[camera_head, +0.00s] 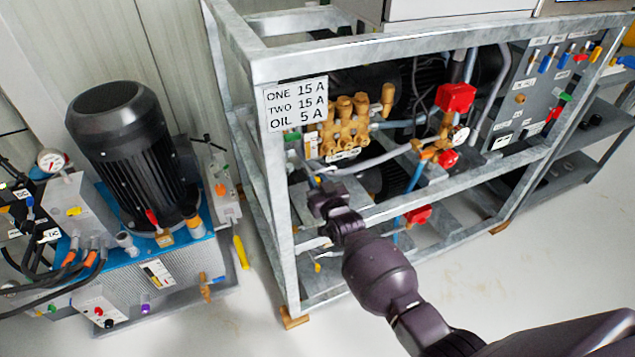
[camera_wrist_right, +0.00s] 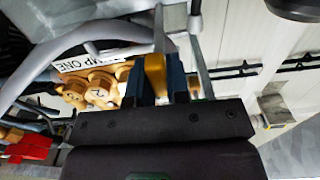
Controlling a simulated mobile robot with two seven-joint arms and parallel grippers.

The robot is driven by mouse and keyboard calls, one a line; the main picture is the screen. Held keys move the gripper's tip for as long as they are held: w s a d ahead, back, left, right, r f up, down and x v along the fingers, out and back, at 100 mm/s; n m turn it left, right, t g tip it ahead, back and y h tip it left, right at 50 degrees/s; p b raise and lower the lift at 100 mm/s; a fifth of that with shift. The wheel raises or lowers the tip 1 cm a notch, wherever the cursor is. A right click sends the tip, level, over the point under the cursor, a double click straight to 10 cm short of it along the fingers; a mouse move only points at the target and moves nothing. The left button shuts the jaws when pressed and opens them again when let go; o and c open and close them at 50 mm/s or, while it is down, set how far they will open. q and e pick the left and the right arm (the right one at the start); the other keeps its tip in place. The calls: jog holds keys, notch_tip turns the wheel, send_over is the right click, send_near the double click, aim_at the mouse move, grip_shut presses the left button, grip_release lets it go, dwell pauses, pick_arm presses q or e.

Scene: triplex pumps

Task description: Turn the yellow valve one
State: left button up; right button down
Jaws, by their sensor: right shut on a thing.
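My right gripper (camera_head: 322,198) reaches into the front left part of the galvanized frame, below the brass pump block (camera_head: 345,130). In the right wrist view, its two dark fingers (camera_wrist_right: 160,72) are shut on the yellow valve handle (camera_wrist_right: 155,77), with one finger on each side. The handle points along the fingers. In the head view the gripper mostly hides this valve. A "PUMP ONE" label (camera_wrist_right: 88,62) shows beside the brass block in the wrist view. My left gripper is not in view.
Red valves (camera_head: 455,97) and a gauge (camera_head: 459,135) sit to the right. A motor unit (camera_head: 125,150) stands at left. Floor at lower right is clear.

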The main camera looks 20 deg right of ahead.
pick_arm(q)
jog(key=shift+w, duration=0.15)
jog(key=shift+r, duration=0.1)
pick_arm(e)
jog(key=c, duration=1.1)
grip_release()
jog(key=shift+s, duration=0.1)
pick_arm(q)
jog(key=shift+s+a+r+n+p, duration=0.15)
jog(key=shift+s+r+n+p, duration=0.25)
jog(key=shift+p, duration=1)
pick_arm(e)
jog(key=s, duration=1)
jog(key=shift+s+d, duration=0.2)
jog(key=shift+s, duration=0.15)
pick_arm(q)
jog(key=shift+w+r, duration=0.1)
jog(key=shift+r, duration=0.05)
